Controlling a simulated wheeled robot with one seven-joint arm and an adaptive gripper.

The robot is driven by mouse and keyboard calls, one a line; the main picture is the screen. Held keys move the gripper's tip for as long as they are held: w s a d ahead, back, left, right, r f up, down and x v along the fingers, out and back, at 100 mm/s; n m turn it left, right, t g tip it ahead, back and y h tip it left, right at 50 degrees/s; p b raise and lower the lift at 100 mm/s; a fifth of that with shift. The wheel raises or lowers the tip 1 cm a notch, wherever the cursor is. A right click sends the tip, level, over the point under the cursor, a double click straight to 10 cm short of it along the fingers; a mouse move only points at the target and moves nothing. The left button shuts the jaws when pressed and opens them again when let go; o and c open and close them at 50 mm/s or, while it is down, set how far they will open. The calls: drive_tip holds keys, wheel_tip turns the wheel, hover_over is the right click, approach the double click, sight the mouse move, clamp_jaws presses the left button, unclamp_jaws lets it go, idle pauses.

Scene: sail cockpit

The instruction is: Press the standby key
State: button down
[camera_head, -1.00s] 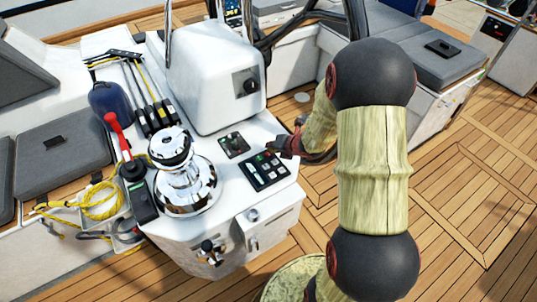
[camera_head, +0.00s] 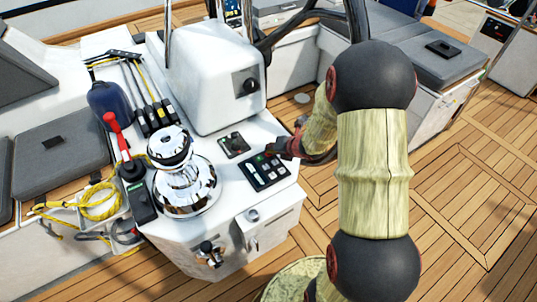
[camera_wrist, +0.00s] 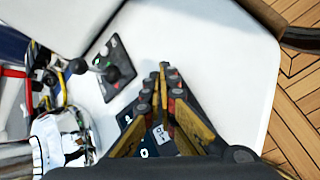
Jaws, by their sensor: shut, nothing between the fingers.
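The dark key panel (camera_head: 264,171) lies on the white console top, with two rows of small keys and pale and greenish marks. I cannot read which one is the standby key. My gripper (camera_head: 270,149) is shut and empty at the panel's far right edge. I cannot tell whether its tips touch anything. In the wrist view my gripper (camera_wrist: 163,72) has its fingertips together over the white surface. Parts of the key panel (camera_wrist: 161,134) show between and beside the fingers, with white symbols; the fingers hide the rest.
A small dark joystick plate (camera_head: 234,145) sits just left of the panel. A chrome winch (camera_head: 184,180) and a red-handled lever (camera_head: 118,135) stand farther left. The white instrument housing (camera_head: 210,75) rises behind. Teak floor lies open to the right.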

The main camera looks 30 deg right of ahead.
drive_tip(key=shift+f, duration=0.3)
drive_tip(key=shift+r, duration=0.1)
idle(0.4)
drive_tip(key=shift+r+p, duration=0.4)
drive_tip(key=shift+r, duration=0.45)
wheel_tip(320, 180, up, 5)
drive_tip(key=p, duration=0.4)
idle(0.8)
